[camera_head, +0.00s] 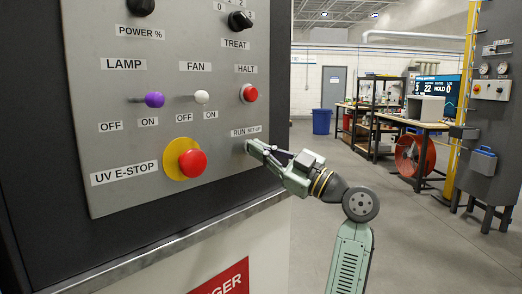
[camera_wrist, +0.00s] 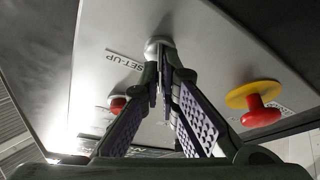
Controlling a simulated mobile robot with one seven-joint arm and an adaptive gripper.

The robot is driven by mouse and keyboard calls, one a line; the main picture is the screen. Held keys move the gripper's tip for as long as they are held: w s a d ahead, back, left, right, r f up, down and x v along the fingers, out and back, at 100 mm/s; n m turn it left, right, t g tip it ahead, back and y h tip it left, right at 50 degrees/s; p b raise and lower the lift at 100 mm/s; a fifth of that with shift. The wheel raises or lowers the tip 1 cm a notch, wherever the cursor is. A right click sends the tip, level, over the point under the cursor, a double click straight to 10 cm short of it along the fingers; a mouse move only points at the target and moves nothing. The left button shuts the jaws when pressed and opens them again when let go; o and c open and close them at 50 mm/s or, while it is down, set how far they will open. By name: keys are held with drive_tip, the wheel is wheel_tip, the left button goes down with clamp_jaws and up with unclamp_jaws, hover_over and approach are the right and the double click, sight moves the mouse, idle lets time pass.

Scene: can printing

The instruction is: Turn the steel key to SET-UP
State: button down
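My gripper (camera_head: 254,147) reaches the lower right of the grey control panel (camera_head: 140,210), just under the RUN / SET-UP label (camera_head: 246,131). In the wrist view my gripper's fingers (camera_wrist: 163,82) come together on the narrow steel key (camera_wrist: 160,60), in front of its round metal collar (camera_wrist: 157,43). The fingers look shut on the key and hide most of it, so its exact angle is hard to tell. The SET-UP lettering (camera_wrist: 125,61) shows beside the collar in the wrist view.
The red UV E-STOP button (camera_head: 192,162) on its yellow disc is close left of my gripper. The red HALT button (camera_head: 250,93) is above. The purple LAMP (camera_head: 154,99) and white FAN (camera_head: 202,97) switches are further left. Open floor lies to the right.

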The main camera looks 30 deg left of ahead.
drive_tip(key=shift+m+t+b, duration=0.35)
drive_tip(key=shift+m+t, duration=0.05)
drive_tip(key=shift+m, duration=0.2)
drive_tip(key=shift+m+t+b, duration=0.35)
drive_tip(key=shift+m+t, duration=0.05)
drive_tip(key=shift+m, duration=0.5)
drive_tip(key=m+t, duration=0.1)
drive_tip(key=m, duration=0.1)
drive_tip(key=m+t, duration=0.1)
drive_tip(key=m, duration=0.2)
drive_tip(key=shift+t, duration=0.4)
drive_tip(key=m+t, duration=0.1)
drive_tip(key=m, duration=0.1)
drive_tip(key=m+t+p, duration=0.1)
drive_tip(key=m, duration=0.2)
drive_tip(key=shift+r+t, duration=0.2)
drive_tip(key=shift+t, duration=0.1)
drive_tip(key=shift+m+t+h+p, duration=0.4)
drive_tip(key=shift+m+t+p, duration=0.15)
drive_tip(key=shift+m, duration=0.55)
drive_tip(key=shift+m+t+h+p, duration=0.4)
drive_tip(key=shift+m+t+p, duration=0.1)
drive_tip(key=shift+m, duration=0.6)
drive_tip(key=shift+f, duration=0.1)
drive_tip(key=c, duration=1.8)
unclamp_jaws()
drive_tip(key=shift+c, duration=0.2)
drive_tip(key=shift+f, duration=0.1)
